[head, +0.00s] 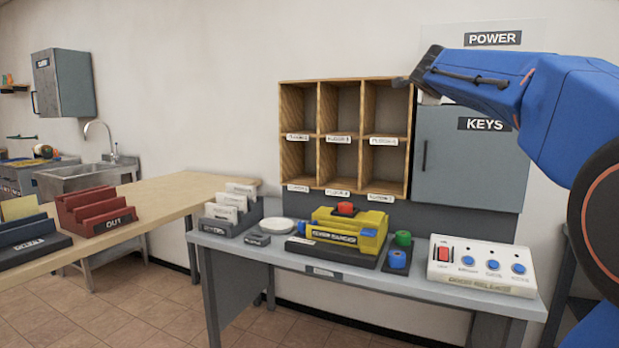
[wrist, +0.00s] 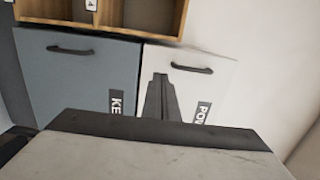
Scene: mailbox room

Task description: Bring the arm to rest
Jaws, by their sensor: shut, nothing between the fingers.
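My blue arm (head: 570,100) reaches in from the right side of the head view, raised above the desk. My gripper (head: 402,82) is at its left end, in front of the upper right of the wooden pigeonhole shelf (head: 412,150). In the wrist view my gripper (wrist: 160,80) shows as dark fingers closed together, with nothing held. Behind the fingers in that view is the white POWER cabinet (wrist: 215,85). The grey-blue KEYS cabinet (wrist: 70,75) is beside it.
The grey desk (head: 400,290) below holds a white button panel (head: 485,265), a yellow machine (head: 345,235) and a letter sorter (head: 230,220). A wooden table (head: 180,190) with red (head: 95,210) and dark racks stands at left. Tiled floor is open at lower left.

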